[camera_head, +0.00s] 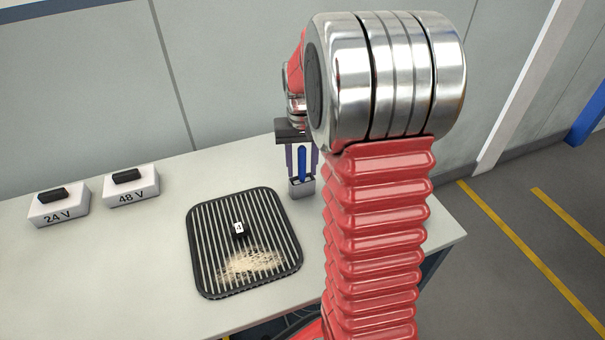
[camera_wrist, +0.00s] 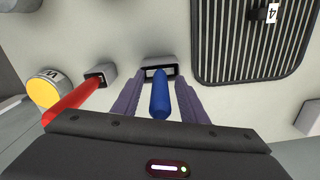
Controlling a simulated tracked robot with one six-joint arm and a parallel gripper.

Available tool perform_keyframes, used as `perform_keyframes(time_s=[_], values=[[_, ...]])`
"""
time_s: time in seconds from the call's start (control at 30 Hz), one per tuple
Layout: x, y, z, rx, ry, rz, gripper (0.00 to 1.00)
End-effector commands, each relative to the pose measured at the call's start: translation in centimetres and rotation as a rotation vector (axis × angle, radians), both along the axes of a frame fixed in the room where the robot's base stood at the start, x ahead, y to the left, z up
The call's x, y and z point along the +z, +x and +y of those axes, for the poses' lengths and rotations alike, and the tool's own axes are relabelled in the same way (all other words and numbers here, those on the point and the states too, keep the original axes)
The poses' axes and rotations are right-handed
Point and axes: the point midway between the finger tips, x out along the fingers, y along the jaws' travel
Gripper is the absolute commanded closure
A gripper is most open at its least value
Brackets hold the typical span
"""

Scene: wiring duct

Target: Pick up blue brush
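The blue brush (camera_wrist: 159,98) stands upright in a small grey holder (camera_wrist: 168,64), with its blue handle showing. It also shows in the head view (camera_head: 302,160), where its grey holder (camera_head: 301,188) stands on the table to the right of the grille. My gripper (camera_wrist: 160,84) is open, with one purple finger on each side of the blue handle. Small gaps show between the handle and both fingers in the wrist view. In the head view my gripper (camera_head: 302,167) points down over the holder. The brush's lower end is hidden in the holder.
A red-handled tool (camera_wrist: 72,101) stands in another holder (camera_wrist: 101,73), beside a yellow round object (camera_wrist: 43,90). A black grille (camera_head: 205,235) bears a small black block (camera_head: 239,230) and pale debris (camera_head: 252,263). Boxes marked 24 V (camera_head: 58,212) and 48 V (camera_head: 132,191) stand left.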

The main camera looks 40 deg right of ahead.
Motion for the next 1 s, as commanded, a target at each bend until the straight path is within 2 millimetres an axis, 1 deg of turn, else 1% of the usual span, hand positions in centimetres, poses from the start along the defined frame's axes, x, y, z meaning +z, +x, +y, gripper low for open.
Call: perform_keyframes(time_s=[0.33,0.87,1.0], values=[[0.03,0.0,-0.01,0.0,0.0,0.0,0.61],[0.04,-0.01,-0.03,-0.001,0.0,0.0,0.99],[0.04,-0.01,-0.03,-0.001,0.0,0.0,1.0]])
